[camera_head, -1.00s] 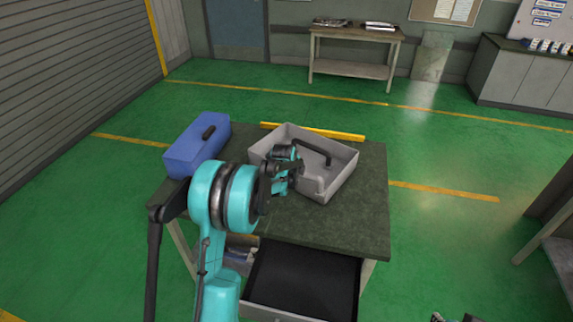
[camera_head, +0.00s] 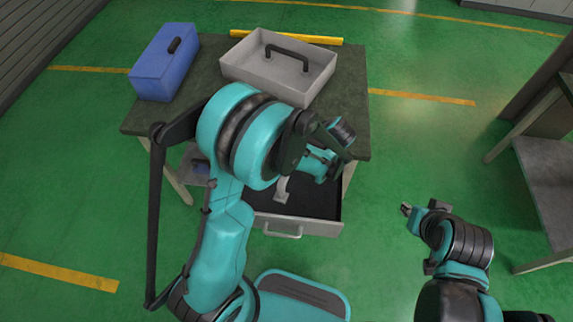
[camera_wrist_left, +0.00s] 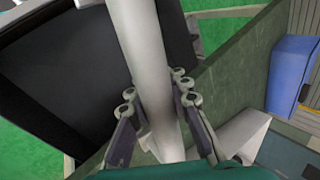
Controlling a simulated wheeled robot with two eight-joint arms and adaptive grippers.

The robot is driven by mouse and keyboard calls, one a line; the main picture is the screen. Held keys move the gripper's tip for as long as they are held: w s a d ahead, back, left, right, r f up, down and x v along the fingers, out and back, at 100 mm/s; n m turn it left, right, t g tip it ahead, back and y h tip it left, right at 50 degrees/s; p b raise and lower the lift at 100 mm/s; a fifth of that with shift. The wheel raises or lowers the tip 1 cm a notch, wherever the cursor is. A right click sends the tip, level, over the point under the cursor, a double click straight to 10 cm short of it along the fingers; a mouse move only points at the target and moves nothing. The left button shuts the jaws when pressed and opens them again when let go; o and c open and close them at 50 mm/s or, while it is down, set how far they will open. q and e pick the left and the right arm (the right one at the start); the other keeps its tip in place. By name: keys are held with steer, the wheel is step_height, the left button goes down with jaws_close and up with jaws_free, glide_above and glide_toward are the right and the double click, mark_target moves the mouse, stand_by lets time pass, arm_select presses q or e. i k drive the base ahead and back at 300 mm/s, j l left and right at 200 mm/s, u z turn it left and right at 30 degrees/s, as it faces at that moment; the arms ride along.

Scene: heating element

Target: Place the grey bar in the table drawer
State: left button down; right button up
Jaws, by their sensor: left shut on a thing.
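The grey bar (camera_wrist_left: 143,45) is long and pale and runs between the fingers of my left gripper (camera_wrist_left: 157,92) in the left wrist view, with the fingers shut on it. In the head view only a pale end of the bar (camera_head: 282,189) shows below my left wrist; the rest is hidden by the arm. The table drawer (camera_head: 325,227) is pulled out, with a dark interior that also shows in the left wrist view (camera_wrist_left: 55,85). The bar is over the drawer; its height above the floor of the drawer is unclear. My right gripper (camera_head: 406,209) is right of the drawer, away from it.
The dark table top (camera_head: 345,110) carries a grey tray with a black handle (camera_head: 240,71) and a blue toolbox (camera_head: 163,70). A yellow bar (camera_head: 300,38) lies along its back edge. Another bench (camera_head: 548,170) stands at the right. Green floor between is clear.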

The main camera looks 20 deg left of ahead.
mark_target(289, 185)
steer(key=l+u, duration=0.1)
steer(key=u, duration=0.3)
steer(key=l+u, duration=0.15)
steer(key=u, duration=0.25)
steer(key=l+u, duration=0.15)
steer(key=u, duration=0.25)
steer(key=l+u, duration=0.15)
steer(key=u, duration=0.25)
steer(key=k+l+u, duration=0.15)
steer(key=l, duration=0.3)
steer(key=l+u, duration=0.15)
steer(key=l, duration=0.25)
steer(key=k+l+u, duration=0.15)
steer(key=l, duration=0.25)
steer(key=k+l+u, duration=0.15)
steer(key=l, duration=0.25)
steer(key=k, duration=0.05)
